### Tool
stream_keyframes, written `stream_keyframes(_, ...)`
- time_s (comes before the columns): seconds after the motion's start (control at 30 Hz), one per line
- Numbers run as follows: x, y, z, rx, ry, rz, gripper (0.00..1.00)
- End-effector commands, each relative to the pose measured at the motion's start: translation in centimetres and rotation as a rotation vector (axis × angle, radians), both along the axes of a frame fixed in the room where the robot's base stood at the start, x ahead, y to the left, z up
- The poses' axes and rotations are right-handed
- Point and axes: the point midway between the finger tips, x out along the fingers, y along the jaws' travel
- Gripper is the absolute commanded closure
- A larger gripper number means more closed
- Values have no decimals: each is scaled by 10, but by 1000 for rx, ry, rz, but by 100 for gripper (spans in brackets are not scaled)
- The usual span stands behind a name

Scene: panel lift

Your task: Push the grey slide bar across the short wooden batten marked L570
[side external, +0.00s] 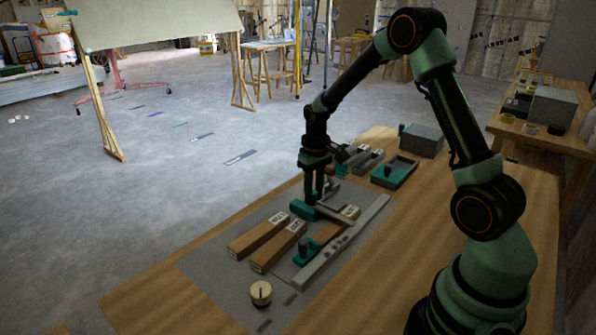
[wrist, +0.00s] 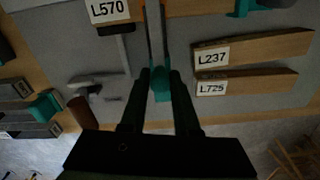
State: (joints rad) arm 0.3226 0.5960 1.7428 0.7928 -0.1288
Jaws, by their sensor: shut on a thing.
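The grey slide bar (wrist: 154,30) runs away from my gripper in the wrist view, with a teal end block (wrist: 161,85). My gripper (wrist: 160,76) is shut on the teal end block. In the side view my gripper (side external: 313,200) points down beside that teal block (side external: 302,210). The short wooden batten marked L570 (wrist: 110,10) is at the top of the wrist view, cut off by the frame edge. Its wood shows on both sides of the bar, so the bar appears to lie over it. In the side view the batten (side external: 328,233) is partly hidden by the bar.
Battens marked L237 (wrist: 260,46) and L725 (wrist: 255,83) lie to the right in the wrist view. A long grey rail (side external: 345,243) borders the work area. A teal tray (side external: 394,172), a grey box (side external: 421,140) and a round knob (side external: 261,292) are nearby.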

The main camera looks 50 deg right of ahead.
Motion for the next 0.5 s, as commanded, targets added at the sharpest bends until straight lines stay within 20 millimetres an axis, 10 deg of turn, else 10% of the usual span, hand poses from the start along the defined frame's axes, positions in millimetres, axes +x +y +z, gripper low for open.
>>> stream_keyframes(0.17, -4, -1, 1, 5, 13, -6, 100)
stream_keyframes(0.2, -4, -1, 1, 5, 13, -6, 63)
stream_keyframes(0.27, -4, -1, 0, 5, 13, -5, 41)
stream_keyframes(0.5, -3, 0, 0, 3, 12, -4, 41)
